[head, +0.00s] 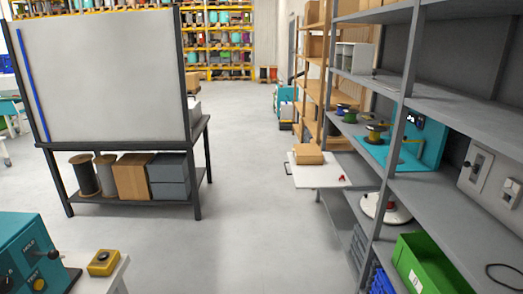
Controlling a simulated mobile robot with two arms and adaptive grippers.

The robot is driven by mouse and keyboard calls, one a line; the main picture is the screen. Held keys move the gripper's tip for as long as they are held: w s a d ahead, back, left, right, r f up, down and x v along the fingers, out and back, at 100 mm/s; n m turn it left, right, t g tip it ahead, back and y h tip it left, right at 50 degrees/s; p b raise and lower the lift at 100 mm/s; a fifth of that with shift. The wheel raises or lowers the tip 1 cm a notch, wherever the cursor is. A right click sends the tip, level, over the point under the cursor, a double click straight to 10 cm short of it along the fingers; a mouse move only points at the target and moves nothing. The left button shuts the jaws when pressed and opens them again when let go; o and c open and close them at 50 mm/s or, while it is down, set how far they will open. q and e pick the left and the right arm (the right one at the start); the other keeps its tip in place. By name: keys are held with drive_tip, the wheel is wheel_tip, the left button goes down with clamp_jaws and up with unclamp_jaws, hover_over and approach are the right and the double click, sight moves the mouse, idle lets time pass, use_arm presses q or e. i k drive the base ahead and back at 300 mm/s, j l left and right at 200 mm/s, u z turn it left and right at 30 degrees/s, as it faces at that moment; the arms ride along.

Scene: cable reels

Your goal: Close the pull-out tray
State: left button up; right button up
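The pull-out tray (315,180) is a white board sticking out from the left side of the grey shelf rack into the aisle. A brown cardboard box (308,154) sits on its far part. A small red item (342,177) lies near its right edge. A small dark piece, perhaps a handle, shows at its left edge. The tray's right end is close to the rack, and how it is mounted cannot be seen. Neither of my grippers is in view.
The grey shelf rack (350,192) runs along the right, holding spools, a teal machine (430,142) and a green bin (425,265). A dark-framed bench (205,130) with a large panel stands left. A teal control box (25,255) is near left. The aisle floor (245,215) is clear.

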sight(328, 175)
drive_tip(key=i+j+z, duration=0.15)
drive_tip(key=i, duration=0.35)
drive_tip(key=i+z, duration=0.15)
drive_tip(key=i, duration=0.3)
drive_tip(key=i+j+z, duration=0.1)
drive_tip(key=i+j, duration=0.15)
drive_tip(key=i, duration=0.25)
drive_tip(key=i+j+z, duration=0.15)
drive_tip(key=i, duration=0.3)
drive_tip(key=i+j+z, duration=0.15)
drive_tip(key=i+j, duration=0.2)
drive_tip(key=i+j+z, duration=0.2)
drive_tip(key=i, duration=0.3)
drive_tip(key=i+j+z, duration=0.15)
drive_tip(key=i+j, duration=0.15)
drive_tip(key=i, duration=0.2)
drive_tip(key=i+j+z, duration=0.2)
drive_tip(key=i+j, duration=0.15)
drive_tip(key=i, duration=0.15)
